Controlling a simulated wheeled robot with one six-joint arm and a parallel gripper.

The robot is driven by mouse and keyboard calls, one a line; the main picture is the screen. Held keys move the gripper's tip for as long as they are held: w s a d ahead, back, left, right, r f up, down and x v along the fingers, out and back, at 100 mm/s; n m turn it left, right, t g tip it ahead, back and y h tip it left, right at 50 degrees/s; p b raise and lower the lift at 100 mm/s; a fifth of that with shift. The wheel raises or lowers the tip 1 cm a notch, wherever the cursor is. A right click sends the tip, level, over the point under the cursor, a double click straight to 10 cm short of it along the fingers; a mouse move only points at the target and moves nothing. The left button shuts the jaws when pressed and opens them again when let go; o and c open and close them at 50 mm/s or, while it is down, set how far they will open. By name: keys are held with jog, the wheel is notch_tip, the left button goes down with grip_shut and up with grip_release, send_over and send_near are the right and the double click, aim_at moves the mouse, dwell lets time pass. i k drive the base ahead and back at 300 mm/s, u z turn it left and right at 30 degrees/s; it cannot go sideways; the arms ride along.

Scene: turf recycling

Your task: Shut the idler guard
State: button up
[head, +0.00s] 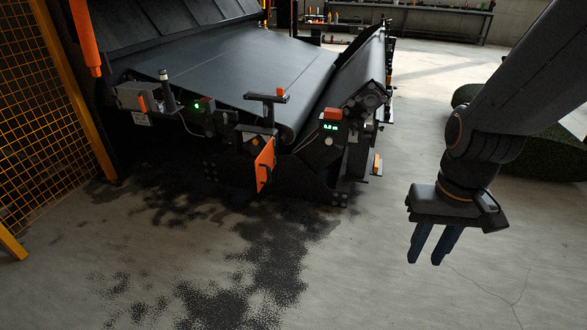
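An orange plate (265,165), which looks like the idler guard, stands edge-out at the near end of the conveyor. It appears swung out from the dark frame below the end roller; how far it is open is hard to tell from this angle. My gripper (425,262) hangs to the right of the conveyor, fingers pointing down over bare floor. Its two dark blue fingers are apart with a gap between them and nothing in it. It is well clear of the orange plate.
Yellow mesh fencing (40,120) stands at left, green turf rolls (540,150) at right. Dark granules (265,260) lie on the otherwise open floor.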

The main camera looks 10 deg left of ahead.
aim_at(265, 163)
jog(key=u, duration=0.25)
jog(key=i, duration=0.9)
jog(key=u, duration=0.7)
